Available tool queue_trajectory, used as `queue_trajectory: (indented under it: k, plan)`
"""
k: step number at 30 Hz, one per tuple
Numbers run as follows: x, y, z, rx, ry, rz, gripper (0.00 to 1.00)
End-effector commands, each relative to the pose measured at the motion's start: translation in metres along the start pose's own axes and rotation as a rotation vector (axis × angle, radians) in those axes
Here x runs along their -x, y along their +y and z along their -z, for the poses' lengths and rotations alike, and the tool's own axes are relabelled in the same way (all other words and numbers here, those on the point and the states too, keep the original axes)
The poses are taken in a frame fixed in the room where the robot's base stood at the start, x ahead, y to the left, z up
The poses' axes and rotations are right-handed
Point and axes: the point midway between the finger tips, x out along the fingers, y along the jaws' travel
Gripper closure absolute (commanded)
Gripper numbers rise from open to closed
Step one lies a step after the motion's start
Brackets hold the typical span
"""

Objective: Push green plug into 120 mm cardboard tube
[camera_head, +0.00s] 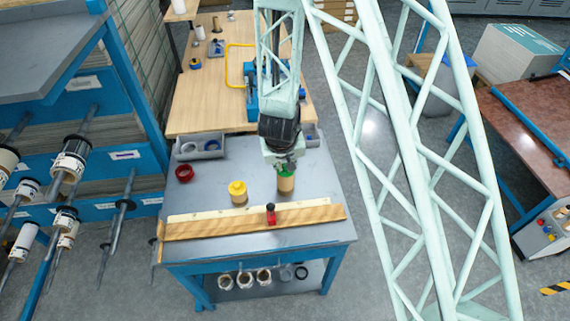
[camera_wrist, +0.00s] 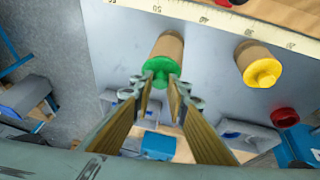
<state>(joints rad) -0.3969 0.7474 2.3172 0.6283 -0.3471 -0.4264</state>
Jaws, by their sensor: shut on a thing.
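The green plug (camera_wrist: 160,68) sits at the top end of a brown cardboard tube (camera_wrist: 168,46), which stands upright on the grey table. The plug also shows in the head view (camera_head: 287,174), above its tube (camera_head: 286,185). My gripper (camera_wrist: 161,80) is above the tube with its two fingertips on either side of the plug's knob, shut on it. The fingers hide part of the knob. I cannot tell how deep the plug sits in the tube.
A yellow plug (camera_head: 237,187) sits on another tube to the left. A red ring (camera_head: 184,172) lies at the table's left. Grey bins (camera_head: 200,147) stand at the back edge.

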Motion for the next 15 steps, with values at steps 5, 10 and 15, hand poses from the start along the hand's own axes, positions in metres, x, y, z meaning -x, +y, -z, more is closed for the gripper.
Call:
queue_trajectory:
  k: [5, 10, 15]
  plan:
    - [-0.0034, -0.0004, -0.0022, 0.001, -0.002, 0.0, 0.95]
    - [-0.0058, -0.0008, -0.0038, 0.001, -0.003, 0.0, 0.95]
    - [-0.0081, -0.0011, -0.0053, 0.001, -0.005, 0.0, 0.95]
